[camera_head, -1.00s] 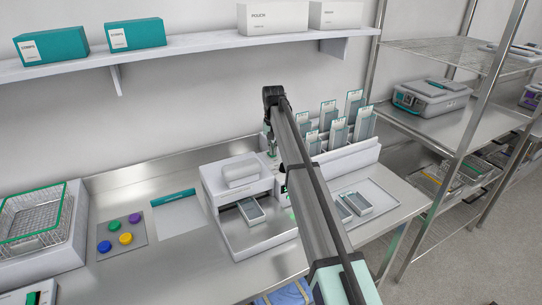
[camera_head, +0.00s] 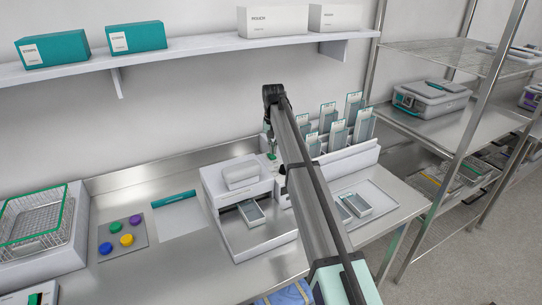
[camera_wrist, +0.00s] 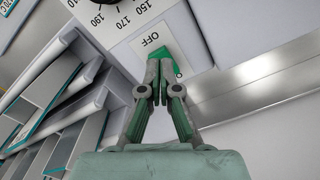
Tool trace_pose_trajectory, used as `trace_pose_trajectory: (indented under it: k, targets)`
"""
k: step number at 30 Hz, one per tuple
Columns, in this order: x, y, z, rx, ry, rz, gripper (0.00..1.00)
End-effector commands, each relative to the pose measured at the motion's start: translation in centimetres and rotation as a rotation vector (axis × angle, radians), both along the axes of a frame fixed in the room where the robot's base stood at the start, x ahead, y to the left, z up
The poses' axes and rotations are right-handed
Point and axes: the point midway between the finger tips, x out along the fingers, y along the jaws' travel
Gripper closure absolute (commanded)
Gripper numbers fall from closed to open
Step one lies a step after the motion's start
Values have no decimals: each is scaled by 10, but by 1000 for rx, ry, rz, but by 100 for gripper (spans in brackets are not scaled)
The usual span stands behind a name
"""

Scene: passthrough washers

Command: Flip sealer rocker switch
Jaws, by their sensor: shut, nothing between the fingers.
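The white sealer (camera_head: 236,182) stands on the steel bench in the head view, with a grey tray in its front opening. The fingers hide part of the switch, so I cannot tell which side is pressed. In the head view my gripper (camera_head: 271,152) is at the sealer's right end, and my arm hides part of that end.
A dial (camera_wrist: 88,12) with temperature numbers is beside the switch. A rack of pouches (camera_head: 338,132) stands right of the sealer, near my arm. A wire basket (camera_head: 35,220) and a mat of coloured discs (camera_head: 120,236) are on the left. A shelf (camera_head: 190,55) runs above.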

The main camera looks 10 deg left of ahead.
Motion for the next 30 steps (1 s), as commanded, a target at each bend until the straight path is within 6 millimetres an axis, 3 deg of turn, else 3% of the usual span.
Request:
trace_pose_trajectory:
  k: [18,30]
  targets:
    - [1,0,47,0,-1,0,100]
    - [0,0,49,0,-1,0,100]
